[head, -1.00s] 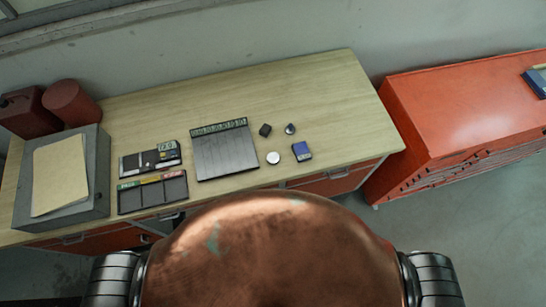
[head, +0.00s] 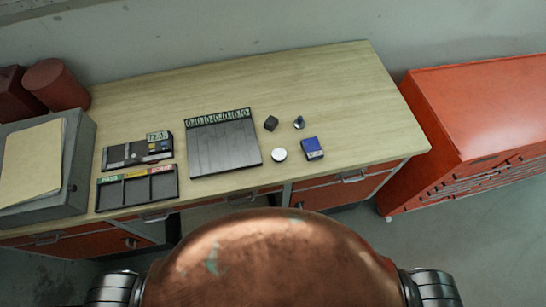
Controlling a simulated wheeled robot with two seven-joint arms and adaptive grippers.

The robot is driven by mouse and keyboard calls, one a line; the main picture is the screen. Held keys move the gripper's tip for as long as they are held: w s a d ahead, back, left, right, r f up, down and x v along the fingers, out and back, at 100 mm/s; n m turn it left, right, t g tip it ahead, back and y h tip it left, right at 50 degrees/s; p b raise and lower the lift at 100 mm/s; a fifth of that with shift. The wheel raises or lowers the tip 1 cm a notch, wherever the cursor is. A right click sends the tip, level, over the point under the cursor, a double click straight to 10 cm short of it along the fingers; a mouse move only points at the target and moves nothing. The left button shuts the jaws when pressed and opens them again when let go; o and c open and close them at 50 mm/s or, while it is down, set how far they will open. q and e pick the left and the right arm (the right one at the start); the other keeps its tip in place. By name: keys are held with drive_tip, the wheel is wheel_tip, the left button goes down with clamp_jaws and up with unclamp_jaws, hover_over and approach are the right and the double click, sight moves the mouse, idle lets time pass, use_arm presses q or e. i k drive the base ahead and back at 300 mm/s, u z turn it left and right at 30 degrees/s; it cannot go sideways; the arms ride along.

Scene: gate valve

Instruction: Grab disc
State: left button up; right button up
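A small pale round disc (head: 279,155) lies flat on the wooden desk (head: 330,82), near its front edge. It is just right of a dark grey ribbed board (head: 222,148) with a green-marked strip along its top. A small blue and dark block (head: 312,148) lies right of the disc. A small dark cube (head: 271,123) and a small dark knob-like piece with a bluish top (head: 299,122) stand behind it. Neither of my grippers is in view.
A dark three-compartment tray (head: 137,188) with coloured labels and a device with a display (head: 138,151) sit left of the board. A grey box (head: 77,180) with a paper folder (head: 30,160) is at far left. An orange cabinet (head: 470,115) stands right of the desk.

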sight(279, 155)
drive_tip(key=u, duration=2.5)
drive_tip(key=k, duration=0.8)
drive_tip(key=z, duration=1.05)
